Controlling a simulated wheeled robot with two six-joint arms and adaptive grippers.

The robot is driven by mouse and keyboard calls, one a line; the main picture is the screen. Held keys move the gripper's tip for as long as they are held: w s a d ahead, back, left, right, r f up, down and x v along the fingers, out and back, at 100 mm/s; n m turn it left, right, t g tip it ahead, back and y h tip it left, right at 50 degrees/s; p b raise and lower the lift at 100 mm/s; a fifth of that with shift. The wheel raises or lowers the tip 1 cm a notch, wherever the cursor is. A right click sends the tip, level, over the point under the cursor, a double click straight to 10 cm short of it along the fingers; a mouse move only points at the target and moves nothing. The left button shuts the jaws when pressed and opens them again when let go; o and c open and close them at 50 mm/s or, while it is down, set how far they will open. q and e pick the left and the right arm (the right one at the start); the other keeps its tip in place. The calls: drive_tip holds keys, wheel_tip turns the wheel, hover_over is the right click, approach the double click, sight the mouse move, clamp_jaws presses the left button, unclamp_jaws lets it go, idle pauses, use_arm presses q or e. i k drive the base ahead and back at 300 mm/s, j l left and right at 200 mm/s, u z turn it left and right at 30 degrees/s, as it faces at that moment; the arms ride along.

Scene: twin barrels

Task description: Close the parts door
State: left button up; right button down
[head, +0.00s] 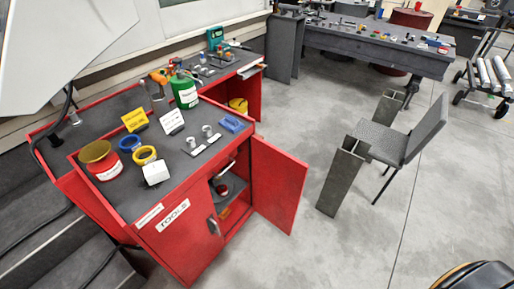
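A red workbench cabinet (185,235) stands at the left of the head view. Its right-hand red door (279,186) stands wide open, swung out to the right over the floor; I cannot read a "parts" label on it. Its opening shows a dark inside with a shelf (232,186) and a few small items. The left-hand door (185,243), under a "TOOLS" label (173,215), is shut and has a grey handle (213,225). Neither of my grippers is in view.
A grey chair (400,140) and upright metal beams (342,178) stand right of the open door, with bare floor between. Cups, rolls and signs crowd the cabinet top. A dark rounded object (485,277) fills the lower right corner. A pale panel (65,45) covers the upper left.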

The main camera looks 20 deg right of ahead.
sight(279, 178)
drive_tip(key=l+u, duration=0.2)
drive_tip(key=u, duration=0.15)
drive_tip(key=l+u, duration=0.2)
drive_tip(key=u, duration=0.15)
drive_tip(key=l+u, duration=0.2)
drive_tip(key=u, duration=0.15)
drive_tip(key=k+l+u, duration=0.1)
drive_tip(key=l, duration=0.3)
drive_tip(key=k+l+u, duration=0.1)
drive_tip(key=l, duration=0.3)
drive_tip(key=k+l, duration=0.1)
drive_tip(key=l, duration=0.3)
drive_tip(key=k+l+u, duration=0.15)
drive_tip(key=l, duration=0.25)
drive_tip(key=k+l+u, duration=0.1)
drive_tip(key=l, duration=0.3)
drive_tip(key=k+l+u, duration=0.1)
drive_tip(key=l, duration=0.25)
drive_tip(key=k+l+u, duration=0.1)
drive_tip(key=l, duration=0.25)
drive_tip(key=k+l, duration=0.35)
drive_tip(key=l, duration=0.2)
drive_tip(key=k+l, duration=0.1)
drive_tip(key=l, duration=0.15)
drive_tip(key=k+l, duration=0.15)
drive_tip(key=l, duration=0.15)
drive_tip(key=i+u, duration=0.05)
